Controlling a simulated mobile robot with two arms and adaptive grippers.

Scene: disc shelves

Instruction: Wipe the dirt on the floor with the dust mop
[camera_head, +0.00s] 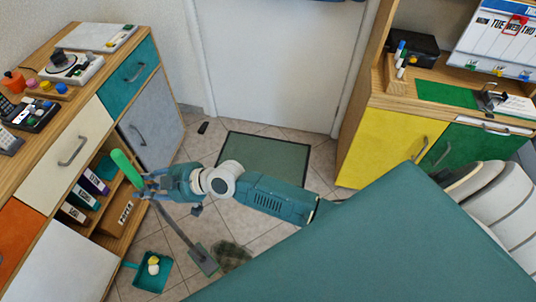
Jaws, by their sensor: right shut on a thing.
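My right gripper (150,185) reaches in from the right and is shut on the dust mop (125,166) just below its bright green grip. The mop's grey stick slants down to the right, to a flat grey-green head (201,261) low over the floor. Whether the head touches the tiles is hard to tell. A dark, mottled patch of dirt (234,254) lies on the floor just right of the mop head. My left gripper is out of view.
A teal dustpan (136,282) holding yellow and white bits lies left of the mop head. A green mat (265,155) lies before the white door (270,65). Cabinets stand left and right (380,145). A small black object (203,128) lies near the left cabinet. Tiles between are mostly clear.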

